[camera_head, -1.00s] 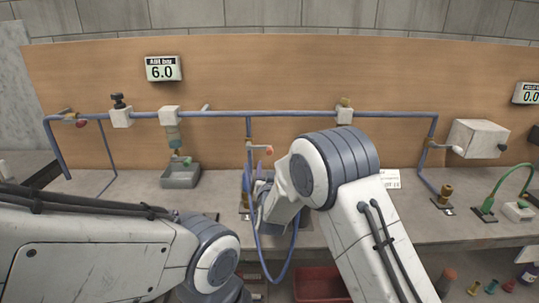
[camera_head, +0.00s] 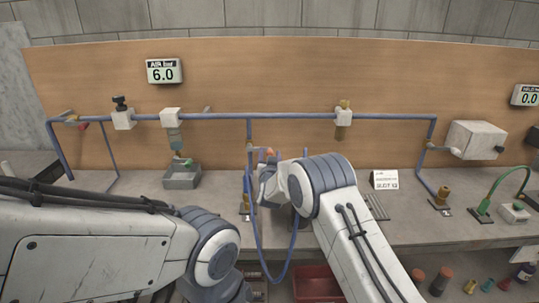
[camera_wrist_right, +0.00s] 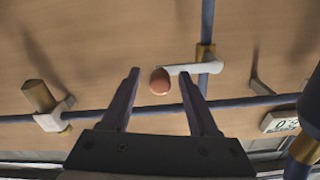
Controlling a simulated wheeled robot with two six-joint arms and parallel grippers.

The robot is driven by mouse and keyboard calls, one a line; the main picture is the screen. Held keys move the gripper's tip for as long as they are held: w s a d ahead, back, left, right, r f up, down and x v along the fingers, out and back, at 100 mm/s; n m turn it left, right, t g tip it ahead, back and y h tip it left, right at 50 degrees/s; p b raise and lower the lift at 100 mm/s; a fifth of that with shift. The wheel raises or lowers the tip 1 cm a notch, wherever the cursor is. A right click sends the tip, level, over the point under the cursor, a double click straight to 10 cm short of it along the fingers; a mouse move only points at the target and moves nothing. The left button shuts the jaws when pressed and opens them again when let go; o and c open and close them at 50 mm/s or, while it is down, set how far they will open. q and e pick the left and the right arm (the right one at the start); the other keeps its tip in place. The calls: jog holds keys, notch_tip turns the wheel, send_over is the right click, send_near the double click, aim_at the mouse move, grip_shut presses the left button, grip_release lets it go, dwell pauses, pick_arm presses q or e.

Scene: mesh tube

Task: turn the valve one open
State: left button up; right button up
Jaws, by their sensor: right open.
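A lever valve with a brass body (camera_wrist_right: 206,55) sits on a vertical blue pipe in the right wrist view. Its white lever (camera_wrist_right: 185,68) points left, crosswise to the pipe, and ends in a red-orange knob (camera_wrist_right: 160,82). In the head view the knob (camera_head: 269,151) shows just above my right gripper.
A horizontal blue pipe (camera_head: 300,116) runs along the wooden board. A blue hose (camera_head: 262,262) hangs below the valve. A grey tray (camera_head: 181,178) stands on the bench at left.

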grip_shut()
dwell(1.4)
